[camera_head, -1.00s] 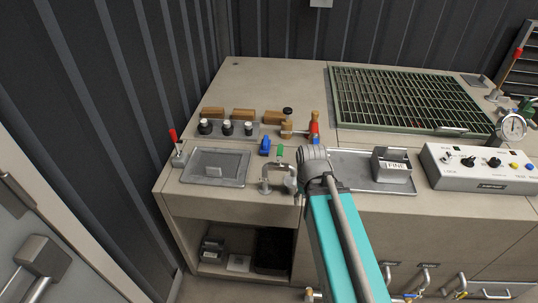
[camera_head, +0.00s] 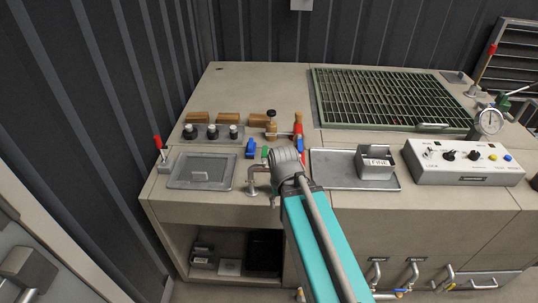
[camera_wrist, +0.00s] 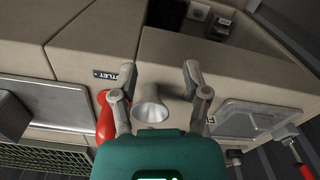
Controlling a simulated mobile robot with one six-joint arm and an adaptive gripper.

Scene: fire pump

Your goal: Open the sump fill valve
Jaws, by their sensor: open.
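My gripper (camera_wrist: 160,85) is open in the wrist view, its two fingers spread. A grey metal cone-shaped spout end (camera_wrist: 152,108) appears between them, with no clear contact. A smooth red part (camera_wrist: 105,118) is beside the left finger. A blue handle (camera_head: 250,149) and a small green handle (camera_head: 264,153) are just behind that pipe. A red-topped fitting (camera_head: 297,123) stands behind my wrist. No label marks the sump fill valve, so I cannot tell which part it is.
A red lever (camera_head: 158,142) and a square hatch (camera_head: 202,171) are at the left. A tray (camera_head: 330,175) with a box marked FINE (camera_head: 377,163) and a control box (camera_head: 464,163) are to the right. Pipe handles (camera_head: 412,272) stick out from the lower front.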

